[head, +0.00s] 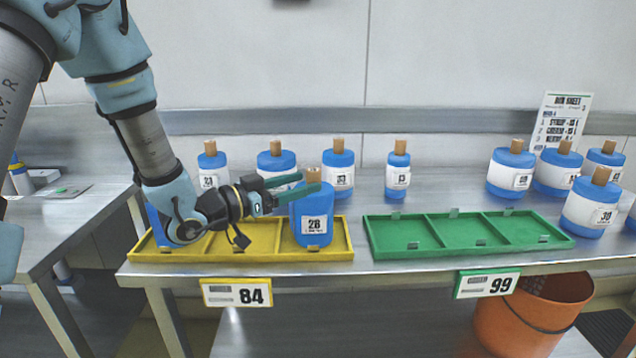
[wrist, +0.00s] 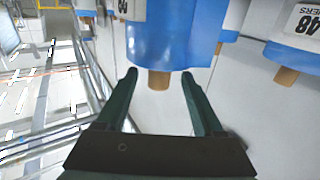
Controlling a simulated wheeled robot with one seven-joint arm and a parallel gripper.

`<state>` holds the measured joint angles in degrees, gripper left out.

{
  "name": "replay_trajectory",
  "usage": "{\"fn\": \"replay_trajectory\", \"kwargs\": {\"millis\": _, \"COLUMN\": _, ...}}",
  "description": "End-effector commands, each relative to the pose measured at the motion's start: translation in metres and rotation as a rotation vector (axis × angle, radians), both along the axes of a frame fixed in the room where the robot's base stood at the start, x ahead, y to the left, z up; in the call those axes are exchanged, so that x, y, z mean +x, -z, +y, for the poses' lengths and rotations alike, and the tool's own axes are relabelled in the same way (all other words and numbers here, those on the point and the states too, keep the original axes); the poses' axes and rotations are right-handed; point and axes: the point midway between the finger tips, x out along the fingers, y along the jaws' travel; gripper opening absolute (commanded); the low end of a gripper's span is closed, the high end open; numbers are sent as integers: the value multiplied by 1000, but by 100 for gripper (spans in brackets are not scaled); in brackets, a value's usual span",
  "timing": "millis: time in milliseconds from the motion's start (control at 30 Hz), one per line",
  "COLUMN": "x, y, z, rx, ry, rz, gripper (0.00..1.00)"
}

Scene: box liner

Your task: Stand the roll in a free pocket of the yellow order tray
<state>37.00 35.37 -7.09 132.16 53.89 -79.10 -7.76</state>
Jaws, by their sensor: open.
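The yellow order tray (head: 268,256) lies at the front left of the bench, with label 84 below it. A blue and white roll marked 28 (head: 314,215) stands upright in its right pocket. Another blue roll (head: 155,225) shows partly behind my arm in the left pocket. The middle pocket looks empty, partly hidden by my arm. My gripper (head: 308,182) is open at the top of roll 28, its fingers level with the brown core. In the wrist view the open fingers (wrist: 159,75) lie either side of a roll's core (wrist: 158,80), with gaps.
A green tray (head: 468,239) with empty pockets lies to the right, label 99 below. An orange bucket (head: 533,315) is below the bench. A side table (head: 75,215) stands left.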

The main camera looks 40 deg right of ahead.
Motion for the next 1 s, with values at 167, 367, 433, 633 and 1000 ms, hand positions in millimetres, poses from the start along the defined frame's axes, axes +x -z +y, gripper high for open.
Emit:
{"fn": "replay_trajectory", "kwargs": {"millis": 167, "x": 4, "y": 1, "z": 34, "rx": -1, "ry": -3, "rz": -1, "gripper": 69}}
{"fn": "replay_trajectory", "kwargs": {"millis": 367, "x": 5, "y": 0, "z": 52, "rx": 0, "ry": -1, "rz": -1, "gripper": 69}}
{"fn": "replay_trajectory", "kwargs": {"millis": 433, "x": 5, "y": 0, "z": 54, "rx": 0, "ry": 0, "rz": 0, "gripper": 69}}
{"fn": "replay_trajectory", "kwargs": {"millis": 633, "x": 5, "y": 0, "z": 54, "rx": 0, "ry": 1, "rz": 0, "gripper": 69}}
{"fn": "replay_trajectory", "kwargs": {"millis": 1000, "x": 9, "y": -2, "z": 55, "rx": 6, "ry": -11, "rz": -7, "gripper": 69}}
